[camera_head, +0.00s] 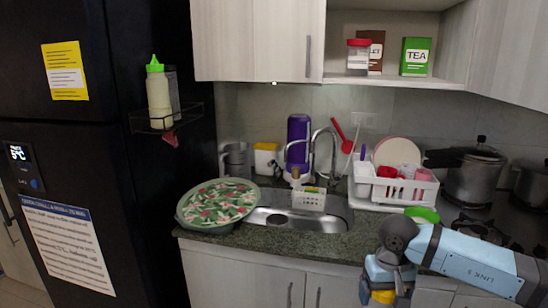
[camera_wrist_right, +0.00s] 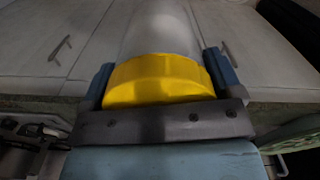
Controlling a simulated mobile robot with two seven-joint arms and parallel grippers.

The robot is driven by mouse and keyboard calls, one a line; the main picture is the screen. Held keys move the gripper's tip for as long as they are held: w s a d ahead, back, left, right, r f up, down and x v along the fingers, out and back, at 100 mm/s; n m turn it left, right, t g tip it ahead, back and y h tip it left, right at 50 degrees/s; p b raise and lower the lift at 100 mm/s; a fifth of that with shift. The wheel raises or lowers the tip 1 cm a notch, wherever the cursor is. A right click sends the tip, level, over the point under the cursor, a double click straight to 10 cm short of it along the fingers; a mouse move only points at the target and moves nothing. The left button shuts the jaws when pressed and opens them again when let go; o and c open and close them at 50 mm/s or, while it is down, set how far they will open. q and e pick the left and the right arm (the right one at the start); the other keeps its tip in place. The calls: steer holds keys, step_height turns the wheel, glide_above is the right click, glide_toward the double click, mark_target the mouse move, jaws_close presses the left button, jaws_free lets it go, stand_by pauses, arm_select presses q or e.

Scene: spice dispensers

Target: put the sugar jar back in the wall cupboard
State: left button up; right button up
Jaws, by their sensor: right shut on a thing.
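My right gripper (camera_head: 386,280) is low in front of the counter at the right, below the green bowl. In the right wrist view the right gripper (camera_wrist_right: 158,78) is shut on the sugar jar (camera_wrist_right: 160,32), a pale, cloudy jar with a yellow lid (camera_wrist_right: 160,82). The fingers grip both sides of the lid. In the head view only a bit of the yellow lid (camera_head: 383,296) shows; the arm hides the rest. No label is readable. The wall cupboard (camera_head: 345,79) has an open shelf at top right. My left gripper is not in view.
The shelf holds a red-lidded jar (camera_head: 358,56), a brown box (camera_head: 376,50) and a green tea box (camera_head: 415,57), with bare shelf to their right. A dish rack (camera_head: 398,190), a tap (camera_head: 335,150) and a pressure cooker (camera_head: 472,180) stand below. A fridge (camera_head: 60,120) is at left.

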arm_select(q)
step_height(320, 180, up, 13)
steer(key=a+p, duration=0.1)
steer(key=p, duration=1.5)
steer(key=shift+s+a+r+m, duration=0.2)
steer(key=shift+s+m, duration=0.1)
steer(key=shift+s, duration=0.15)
arm_select(e)
steer(key=s+r, duration=0.9)
steer(key=r, duration=0.4)
steer(key=shift+s+r, duration=0.2)
steer(key=shift+s, duration=0.1)
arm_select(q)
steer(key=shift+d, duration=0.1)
arm_select(e)
steer(key=shift+f, duration=0.1)
